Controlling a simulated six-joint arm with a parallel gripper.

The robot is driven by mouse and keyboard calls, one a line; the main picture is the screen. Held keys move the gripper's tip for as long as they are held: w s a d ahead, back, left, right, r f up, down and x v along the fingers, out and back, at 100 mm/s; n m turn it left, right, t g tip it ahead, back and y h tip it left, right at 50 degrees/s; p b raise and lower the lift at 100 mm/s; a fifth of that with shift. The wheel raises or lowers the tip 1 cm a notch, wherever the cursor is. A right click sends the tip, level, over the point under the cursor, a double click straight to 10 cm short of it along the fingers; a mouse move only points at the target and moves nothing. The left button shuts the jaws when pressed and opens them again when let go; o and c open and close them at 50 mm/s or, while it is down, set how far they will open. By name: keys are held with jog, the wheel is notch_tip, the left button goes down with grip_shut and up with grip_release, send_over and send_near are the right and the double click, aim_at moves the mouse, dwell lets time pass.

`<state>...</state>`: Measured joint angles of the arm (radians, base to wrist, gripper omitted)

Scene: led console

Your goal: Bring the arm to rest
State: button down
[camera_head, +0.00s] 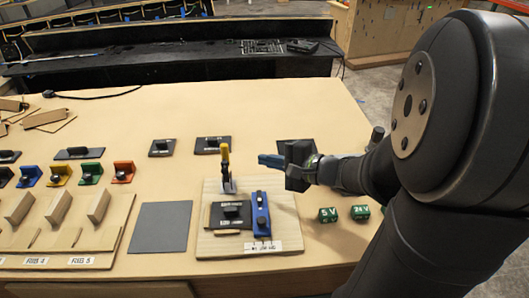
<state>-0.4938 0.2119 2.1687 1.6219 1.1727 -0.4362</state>
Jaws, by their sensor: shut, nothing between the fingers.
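My gripper (268,160) shows in the head view above the right part of the wooden table. It is shut, with nothing visible between its blue fingertips, and it points left. My dark arm comes in from the right side and covers the table's right edge. Just left of and below the fingertips stands a console board (210,246). The board carries a yellow-handled clamp (225,160), a black module (230,213) and a blue module (261,214). The gripper looks apart from the clamp.
A grey mat (161,229) lies left of the board. Wooden racks (115,237) and several coloured holders (91,173) fill the left side. The table's back middle (230,105) is clear.

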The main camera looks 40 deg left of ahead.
jog(key=shift+d, duration=0.1)
dwell(0.3)
jog(key=r+x, duration=0.1)
jog(key=x, duration=0.9)
jog(key=shift+w+r, duration=0.15)
